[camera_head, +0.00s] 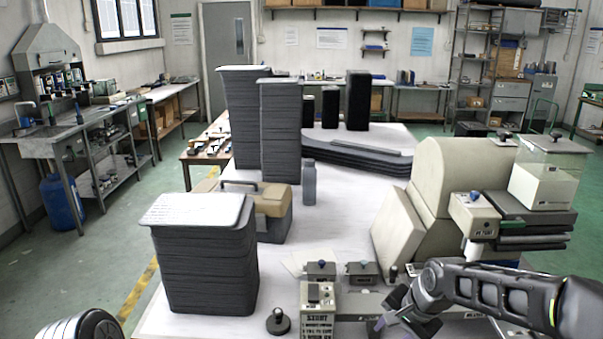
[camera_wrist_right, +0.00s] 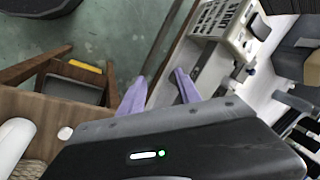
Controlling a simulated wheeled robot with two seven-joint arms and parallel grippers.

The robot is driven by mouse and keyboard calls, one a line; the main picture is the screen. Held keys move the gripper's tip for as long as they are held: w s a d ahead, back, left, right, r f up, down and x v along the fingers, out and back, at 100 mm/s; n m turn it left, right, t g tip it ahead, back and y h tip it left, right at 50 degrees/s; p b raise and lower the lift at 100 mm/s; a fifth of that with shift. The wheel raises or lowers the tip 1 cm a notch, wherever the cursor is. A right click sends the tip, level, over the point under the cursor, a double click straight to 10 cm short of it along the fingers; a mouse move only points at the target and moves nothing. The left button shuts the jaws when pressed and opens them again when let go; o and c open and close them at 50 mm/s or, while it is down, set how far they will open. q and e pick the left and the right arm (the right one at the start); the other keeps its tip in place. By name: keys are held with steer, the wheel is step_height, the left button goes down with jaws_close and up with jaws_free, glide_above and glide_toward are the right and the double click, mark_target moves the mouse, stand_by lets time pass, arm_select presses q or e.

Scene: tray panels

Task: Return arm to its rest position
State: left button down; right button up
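My right arm reaches in from the right in the head view, and its dark gripper (camera_head: 386,318) is low over the front part of the white table, just right of the small control box. In the right wrist view the two purple fingers of the right gripper (camera_wrist_right: 160,80) stand apart with nothing between them. Beyond them are the table's edge and the green floor. Only a rounded part of my left arm shows at the bottom left of the head view; its gripper is out of the picture.
A control box with a START label (camera_head: 318,303) stands close left of the right gripper. A large beige machine (camera_head: 440,190) is behind the right arm. Stacked dark trays (camera_head: 207,265) stand at the left, with a tan case (camera_head: 270,212) and a grey bottle (camera_head: 309,185) beyond.

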steer(key=s+a+f+n+y, duration=0.1)
steer(key=s+a+f+n, duration=0.25)
steer(key=f, duration=0.45)
steer(key=s+a+f+n+y, duration=0.1)
steer(key=s+a+f+n, duration=0.15)
steer(key=a+f, duration=0.45)
steer(key=s+a+f+n+g, duration=0.1)
steer(key=s+f, duration=0.6)
steer(key=s, duration=0.4)
steer(key=s+f+g, duration=0.2)
steer(key=s+f, duration=0.6)
steer(key=s, duration=0.3)
steer(key=shift+a+f+n, duration=0.15)
steer(key=shift+a+n, duration=0.2)
steer(key=shift+n, duration=0.05)
